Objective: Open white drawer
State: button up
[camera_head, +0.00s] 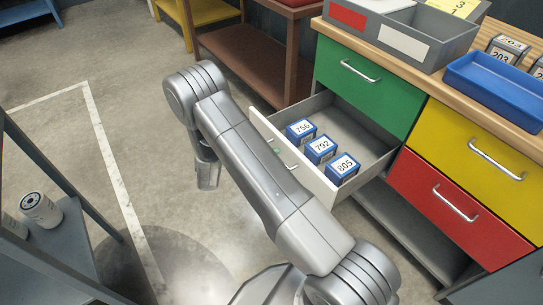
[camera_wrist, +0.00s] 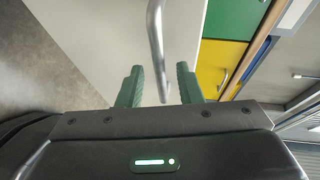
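The white drawer (camera_head: 258,122) is pulled out from the workbench, below the green drawer. Three blue boxes labelled 756 (camera_head: 301,131), 792 (camera_head: 321,149) and 805 (camera_head: 343,169) lie inside along its front. My arm covers part of the drawer front and its handle in the head view. In the wrist view, the pale drawer front (camera_wrist: 95,40) fills the upper left, with its metal handle (camera_wrist: 154,30) running down between the fingers. My gripper (camera_wrist: 157,75) is open, one green finger on each side of the handle, with gaps showing.
Closed green (camera_head: 368,86), yellow (camera_head: 485,150) and red (camera_head: 455,205) drawers surround it. A grey bin (camera_head: 440,50) and a blue tray (camera_head: 500,90) stand on the worktop. A brown shelf (camera_head: 250,60) is behind, a dark rack (camera_head: 60,255) at left. Floor between is clear.

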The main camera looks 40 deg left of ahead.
jog(key=v, duration=1.3)
jog(key=shift+p, duration=0.45)
jog(key=shift+s, duration=0.1)
jog(key=b+x, duration=0.1)
jog(key=x, duration=1.3)
jog(key=shift+w, duration=0.25)
jog(key=shift+r, duration=0.1)
